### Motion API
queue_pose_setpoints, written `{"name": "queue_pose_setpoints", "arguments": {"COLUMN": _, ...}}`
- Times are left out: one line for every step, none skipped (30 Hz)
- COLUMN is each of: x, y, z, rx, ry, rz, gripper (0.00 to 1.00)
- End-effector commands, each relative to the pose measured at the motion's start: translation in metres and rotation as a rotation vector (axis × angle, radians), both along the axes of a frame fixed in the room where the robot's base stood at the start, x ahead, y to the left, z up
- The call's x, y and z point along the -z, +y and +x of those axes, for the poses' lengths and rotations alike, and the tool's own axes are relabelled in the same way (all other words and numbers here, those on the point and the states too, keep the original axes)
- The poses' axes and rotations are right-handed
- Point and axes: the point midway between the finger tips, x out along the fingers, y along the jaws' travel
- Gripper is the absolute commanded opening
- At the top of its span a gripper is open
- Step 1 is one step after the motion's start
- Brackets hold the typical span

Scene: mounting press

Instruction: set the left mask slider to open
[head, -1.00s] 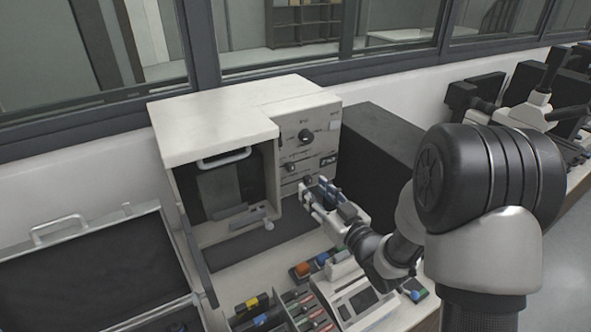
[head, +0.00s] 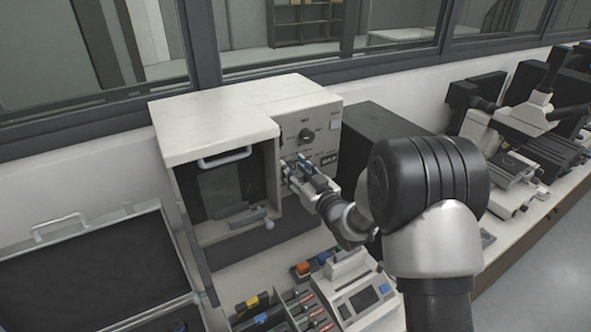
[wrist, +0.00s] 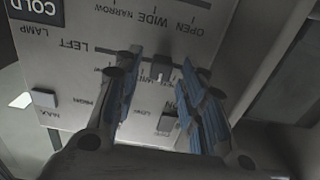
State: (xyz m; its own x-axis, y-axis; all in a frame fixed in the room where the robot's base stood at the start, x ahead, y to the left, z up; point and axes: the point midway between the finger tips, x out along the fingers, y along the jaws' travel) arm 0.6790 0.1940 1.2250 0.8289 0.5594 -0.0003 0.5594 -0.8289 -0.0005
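The left mask slider (wrist: 162,68) is a small dark knob on a horizontal slot marked LEFT, upside down in the wrist view. My gripper (wrist: 162,57) is open, with one blue-padded finger on each side of the knob and visible gaps between. In the head view my gripper (head: 292,168) is at the lower front panel of the white mounting press (head: 215,125) and hides the slider.
A dark box (head: 385,130) stands right of the press.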

Motion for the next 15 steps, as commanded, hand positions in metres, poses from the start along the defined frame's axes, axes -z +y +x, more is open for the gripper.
{"name": "queue_pose_setpoints", "arguments": {"x": -0.0002, "y": -0.0001, "z": -0.0001, "rx": 0.000, "ry": 0.000, "rz": 0.000, "gripper": 0.33}}
{"name": "queue_pose_setpoints", "arguments": {"x": -0.0002, "y": -0.0001, "z": -0.0001, "rx": 0.000, "ry": 0.000, "rz": 0.000, "gripper": 0.31}}
{"name": "queue_pose_setpoints", "arguments": {"x": -0.0002, "y": -0.0001, "z": -0.0002, "rx": 0.000, "ry": 0.000, "rz": 0.000, "gripper": 0.28}}
{"name": "queue_pose_setpoints", "arguments": {"x": -0.0002, "y": -0.0001, "z": -0.0002, "rx": 0.000, "ry": 0.000, "rz": 0.000, "gripper": 0.26}}
{"name": "queue_pose_setpoints", "arguments": {"x": -0.0002, "y": -0.0001, "z": -0.0002, "rx": 0.000, "ry": 0.000, "rz": 0.000, "gripper": 0.24}}
{"name": "queue_pose_setpoints", "arguments": {"x": -0.0002, "y": -0.0001, "z": -0.0002, "rx": 0.000, "ry": -0.001, "rz": -0.001, "gripper": 0.22}}
{"name": "queue_pose_setpoints", "arguments": {"x": -0.0002, "y": -0.0002, "z": -0.0002, "rx": 0.000, "ry": -0.001, "rz": -0.001, "gripper": 0.20}}
{"name": "queue_pose_setpoints", "arguments": {"x": -0.0003, "y": -0.0002, "z": -0.0002, "rx": 0.000, "ry": -0.001, "rz": -0.001, "gripper": 0.18}}
{"name": "queue_pose_setpoints", "arguments": {"x": -0.0003, "y": -0.0002, "z": -0.0002, "rx": 0.000, "ry": -0.001, "rz": -0.001, "gripper": 0.15}}
{"name": "queue_pose_setpoints", "arguments": {"x": -0.0003, "y": -0.0002, "z": -0.0002, "rx": 0.000, "ry": -0.001, "rz": -0.001, "gripper": 0.13}}
{"name": "queue_pose_setpoints", "arguments": {"x": -0.0002, "y": -0.0002, "z": -0.0002, "rx": 0.000, "ry": -0.001, "rz": -0.001, "gripper": 0.11}}
{"name": "queue_pose_setpoints", "arguments": {"x": -0.0003, "y": -0.0002, "z": -0.0002, "rx": 0.000, "ry": -0.001, "rz": -0.001, "gripper": 0.08}}
{"name": "queue_pose_setpoints", "arguments": {"x": -0.0003, "y": -0.0002, "z": -0.0002, "rx": 0.000, "ry": -0.001, "rz": -0.001, "gripper": 0.06}}
{"name": "queue_pose_setpoints", "arguments": {"x": -0.0003, "y": -0.0002, "z": -0.0002, "rx": 0.000, "ry": -0.001, "rz": -0.001, "gripper": 0.04}}
{"name": "queue_pose_setpoints", "arguments": {"x": -0.0003, "y": -0.0002, "z": -0.0002, "rx": 0.000, "ry": -0.001, "rz": -0.001, "gripper": 0.02}}
